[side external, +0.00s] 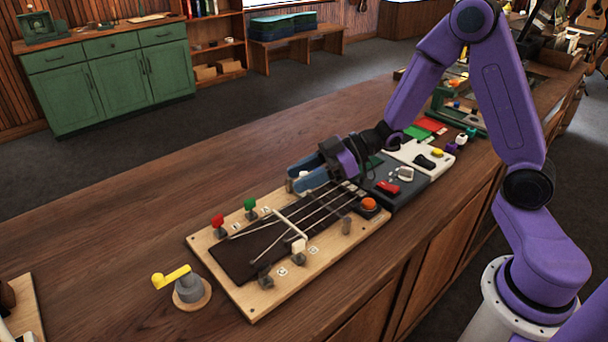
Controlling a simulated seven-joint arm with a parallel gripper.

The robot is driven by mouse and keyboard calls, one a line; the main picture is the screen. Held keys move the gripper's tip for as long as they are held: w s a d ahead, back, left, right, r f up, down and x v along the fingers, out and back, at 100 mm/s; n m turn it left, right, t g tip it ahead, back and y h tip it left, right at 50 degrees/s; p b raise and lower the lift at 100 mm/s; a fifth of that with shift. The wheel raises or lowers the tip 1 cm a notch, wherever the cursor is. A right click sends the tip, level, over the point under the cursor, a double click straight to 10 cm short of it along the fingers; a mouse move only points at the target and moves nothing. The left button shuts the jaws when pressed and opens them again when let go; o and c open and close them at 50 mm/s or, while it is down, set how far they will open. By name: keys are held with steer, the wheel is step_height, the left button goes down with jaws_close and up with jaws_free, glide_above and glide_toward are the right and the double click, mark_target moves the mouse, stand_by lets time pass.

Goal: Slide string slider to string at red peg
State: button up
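A wooden board (243,298) with a dark fretboard (249,253) and several strings lies on the bench. The red peg (218,221) stands at its left end, beside a green peg (250,205). A white peg (299,245) and a dark peg (265,277) stand on the near side. A cream bar (287,220) crosses the strings. My gripper (297,175) is at the board's far right edge, with its blue fingers apart and pointing left. A small pale piece (303,174) shows between the fingers; I cannot tell whether it is the string slider or whether they touch it.
A dark panel (407,193) and a white panel (415,154) lie beyond. A yellow-handled crank (188,288) stands left of the board. The bench behind the board is clear.

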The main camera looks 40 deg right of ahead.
jaws_close()
steer(key=shift+s, duration=1.3)
steer(key=shift+o, duration=0.9)
jaws_free()
steer(key=v, duration=1.7)
steer(key=shift+d+r, duration=0.15)
steer(key=shift+r, duration=0.05)
